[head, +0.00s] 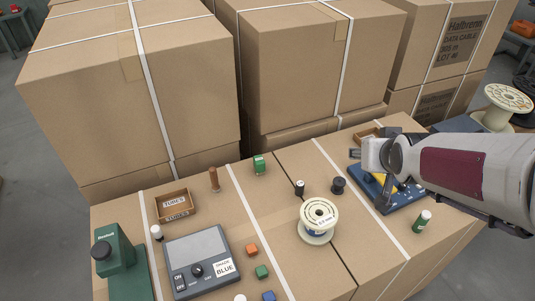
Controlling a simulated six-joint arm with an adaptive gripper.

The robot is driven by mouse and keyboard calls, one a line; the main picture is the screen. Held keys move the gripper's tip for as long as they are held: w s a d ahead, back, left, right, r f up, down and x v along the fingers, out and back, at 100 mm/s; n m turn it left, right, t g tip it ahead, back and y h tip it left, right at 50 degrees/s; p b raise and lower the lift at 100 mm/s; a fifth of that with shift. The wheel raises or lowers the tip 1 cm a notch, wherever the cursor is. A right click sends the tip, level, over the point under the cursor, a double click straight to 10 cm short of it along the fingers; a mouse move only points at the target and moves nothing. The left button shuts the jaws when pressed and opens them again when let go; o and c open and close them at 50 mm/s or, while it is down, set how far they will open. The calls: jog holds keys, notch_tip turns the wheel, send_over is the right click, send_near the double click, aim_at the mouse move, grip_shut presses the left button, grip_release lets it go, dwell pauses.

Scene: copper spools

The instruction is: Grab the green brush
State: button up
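I cannot tell for sure which thing is the green brush. A small green cylinder with a pale end (422,221) stands tilted near the right edge of the carton top, below my forearm. A small green upright piece (259,164) stands at the back middle of the carton top. My gripper (356,154) is at the right, over the back of a blue tray (402,200). It is apart from both green things. Its fingers are small and partly hidden by the wrist, so I cannot see whether they are open.
A white wire spool (318,222) stands at the middle. A grey scale (198,262), a green machine (122,262) and a small wooden box (175,205) are at the left. Small coloured cubes lie in front. Tall cartons (290,70) block the back.

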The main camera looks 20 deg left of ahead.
jog(key=w+a+f+n+y, duration=0.1)
jog(key=w+a+f, duration=0.4)
jog(key=a, duration=0.3)
jog(key=n+t+y, duration=0.1)
jog(key=n+y, duration=0.2)
jog(key=y, duration=0.2)
send_near(258, 159)
jog(key=w+f, duration=0.1)
jog(key=w+a+f, duration=0.1)
jog(key=shift+w+a+f, duration=0.2)
jog(key=shift+a+f, duration=0.05)
jog(key=shift+f, duration=0.15)
jog(key=shift+x, duration=1.25)
jog(key=shift+w, duration=0.1)
jog(key=shift+a+r+x, duration=0.1)
jog(key=shift+r+x, duration=0.05)
jog(key=shift+x, duration=0.6)
jog(key=shift+a+r+x, duration=0.1)
jog(key=shift+r+x, duration=0.05)
jog(key=shift+x, duration=1.65)
